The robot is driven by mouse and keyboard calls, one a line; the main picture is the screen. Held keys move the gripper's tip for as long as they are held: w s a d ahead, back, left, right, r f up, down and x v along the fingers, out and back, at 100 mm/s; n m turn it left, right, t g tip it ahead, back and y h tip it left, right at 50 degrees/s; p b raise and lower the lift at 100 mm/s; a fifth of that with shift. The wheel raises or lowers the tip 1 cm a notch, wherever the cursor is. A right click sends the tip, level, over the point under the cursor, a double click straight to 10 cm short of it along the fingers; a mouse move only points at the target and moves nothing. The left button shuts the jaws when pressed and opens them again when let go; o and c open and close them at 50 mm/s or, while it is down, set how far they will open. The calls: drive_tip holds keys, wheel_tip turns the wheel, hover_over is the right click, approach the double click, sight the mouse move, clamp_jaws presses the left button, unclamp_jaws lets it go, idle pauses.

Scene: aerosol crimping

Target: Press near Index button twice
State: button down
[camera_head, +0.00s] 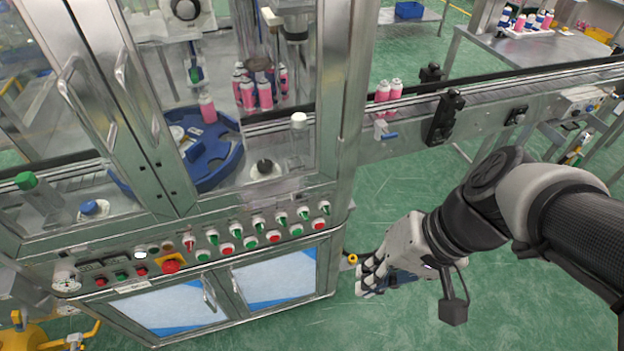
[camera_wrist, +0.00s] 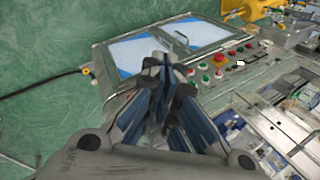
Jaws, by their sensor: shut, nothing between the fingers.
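The machine's control panel (camera_head: 225,243) slopes along the front of the cabinet. It carries a row of green and red push buttons (camera_head: 249,243) with selector switches above them. Labels are too small to read, so I cannot tell which button is Index. My gripper (camera_head: 362,279) is shut and empty, right of the cabinet's right corner and apart from the panel. In the wrist view my gripper (camera_wrist: 164,62) points toward the cabinet, and its fingers hide part of the panel. Several buttons (camera_wrist: 204,78) show just right of the fingers.
A red emergency stop (camera_head: 171,266) sits at the panel's left part. A conveyor (camera_head: 500,96) with pink cans runs off to the right. The blue indexing table (camera_head: 215,165) is behind the machine's clear doors. Green floor (camera_head: 345,325) is clear around my gripper.

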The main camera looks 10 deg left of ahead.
sight(297, 232)
drive_tip(key=w+a+f+m+g+y, duration=0.1)
drive_tip(key=w+a+f+m+y, duration=0.1)
drive_tip(key=w+a+f+y, duration=0.35)
drive_tip(key=w+a+f+m+y, duration=0.1)
drive_tip(key=w+a+f+y, duration=0.1)
drive_tip(key=w+a+f, duration=0.35)
wheel_tip(297, 232, down, 22)
drive_tip(key=w+a+m+t, duration=0.2)
drive_tip(key=m+t, duration=0.3)
drive_tip(key=shift+m+t, duration=0.3)
drive_tip(key=shift+h, duration=0.25)
drive_tip(key=w+a+b, duration=0.1)
drive_tip(key=w+a, duration=0.3)
drive_tip(key=w, duration=0.3)
drive_tip(key=shift+w+a, duration=0.2)
drive_tip(key=shift+a, duration=0.05)
drive_tip(key=shift+w+a+b, duration=0.1)
drive_tip(key=shift+w+b, duration=0.05)
drive_tip(key=shift+b, duration=0.3)
